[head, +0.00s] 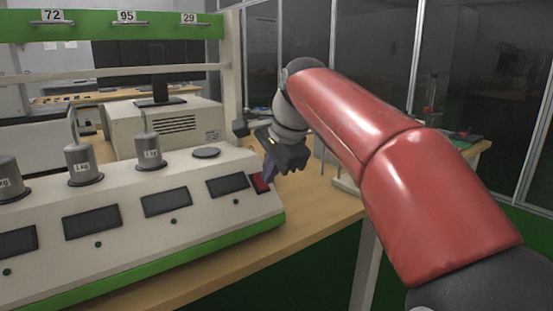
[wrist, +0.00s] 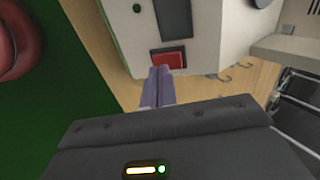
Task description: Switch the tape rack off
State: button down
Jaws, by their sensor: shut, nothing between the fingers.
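The tape rack (head: 130,235) is a long cream console with a green lower edge, several dark displays and weights hung above it. Its red rocker switch (head: 261,182) is at the right end of the sloped front. The switch also shows in the wrist view (wrist: 169,61), in a dark frame. My gripper (head: 268,174) is shut and empty, with its purple fingertips right at the switch. In the wrist view the fingertips (wrist: 161,72) overlap the switch's near left edge. I cannot tell whether they touch it or which way the rocker is tipped.
A green top bar (head: 120,26) with number tags 72, 95 and 29 spans above. Metal weights (head: 80,165) stand over the console. Small hooks (wrist: 225,76) show beside it in the wrist view.

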aim_at(266, 187)
jog(key=shift+w+a+f, duration=0.2)
jog(key=shift+w+f, duration=0.1)
jog(key=shift+f, duration=0.3)
jog(key=shift+f+b, duration=0.4)
jog(key=shift+b, duration=0.35)
jog(key=f+t+y+b, duration=0.1)
jog(key=b, duration=0.1)
jog(key=shift+b, duration=0.4)
jog(key=shift+s+t+b, duration=0.1)
jog(key=shift+t+b, duration=0.4)
jog(key=shift+b, duration=0.2)
jog(key=shift+r, duration=0.2)
